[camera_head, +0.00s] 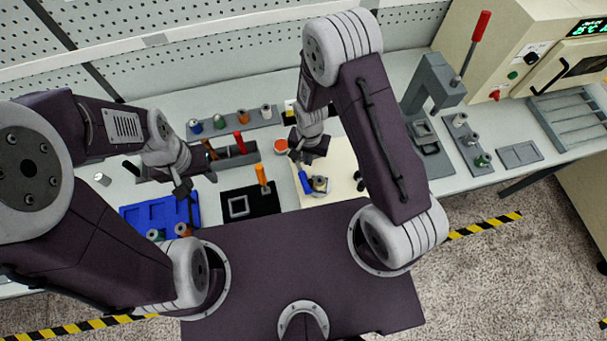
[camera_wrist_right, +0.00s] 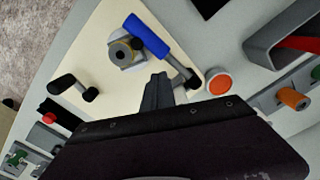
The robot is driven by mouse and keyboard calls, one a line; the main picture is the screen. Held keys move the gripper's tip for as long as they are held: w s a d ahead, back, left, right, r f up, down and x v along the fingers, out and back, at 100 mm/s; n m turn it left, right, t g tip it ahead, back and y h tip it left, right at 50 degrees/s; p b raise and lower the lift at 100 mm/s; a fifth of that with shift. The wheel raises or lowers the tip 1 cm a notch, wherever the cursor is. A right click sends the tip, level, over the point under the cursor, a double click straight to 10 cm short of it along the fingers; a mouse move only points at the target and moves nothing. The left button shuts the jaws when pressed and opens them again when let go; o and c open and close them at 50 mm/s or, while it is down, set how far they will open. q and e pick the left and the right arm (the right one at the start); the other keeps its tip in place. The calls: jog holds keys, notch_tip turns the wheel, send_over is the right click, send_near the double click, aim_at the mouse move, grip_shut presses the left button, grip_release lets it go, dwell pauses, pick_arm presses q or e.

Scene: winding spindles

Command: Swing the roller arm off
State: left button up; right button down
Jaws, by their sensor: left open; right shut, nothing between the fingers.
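The roller arm, with a blue roller (camera_wrist_right: 148,36), sits on the cream plate (camera_wrist_right: 105,25) in the right wrist view. Its dark bar runs from the roller to a pivot near the orange-red button. The roller lies close beside the metal spindle (camera_wrist_right: 121,55); I cannot tell whether they touch. In the head view the blue roller (camera_head: 305,183) is left of the spindle (camera_head: 320,184). My right gripper (camera_wrist_right: 158,80) is shut and empty, just above the plate near the arm's bar. My left gripper (camera_head: 184,191) is open and empty, above the bench beside the blue tray.
An orange-red button (camera_wrist_right: 219,84) and a black-handled crank (camera_wrist_right: 75,90) flank the spindle area. A blue tray (camera_head: 133,215), a black mat (camera_head: 262,205) and a grey press (camera_head: 432,85) stand along the bench. Several spools stand in racks.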

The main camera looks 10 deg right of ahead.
aim_at(301, 175)
pick_arm(q)
jog(key=shift+f, duration=0.1)
pick_arm(e)
jog(key=shift+f, duration=0.1)
jog(key=shift+f+b, duration=1.85)
jog(key=shift+f, duration=0.35)
pick_arm(q)
notch_tip(301, 175, down, 3)
jog(key=shift+f, duration=0.2)
pick_arm(e)
jog(key=shift+a, duration=0.15)
jog(key=shift+a, duration=1.7)
pick_arm(q)
jog(key=shift+w+d, duration=0.1)
jog(key=shift+d, duration=0.8)
pick_arm(e)
jog(key=shift+a, duration=0.25)
jog(key=shift+f, duration=0.1)
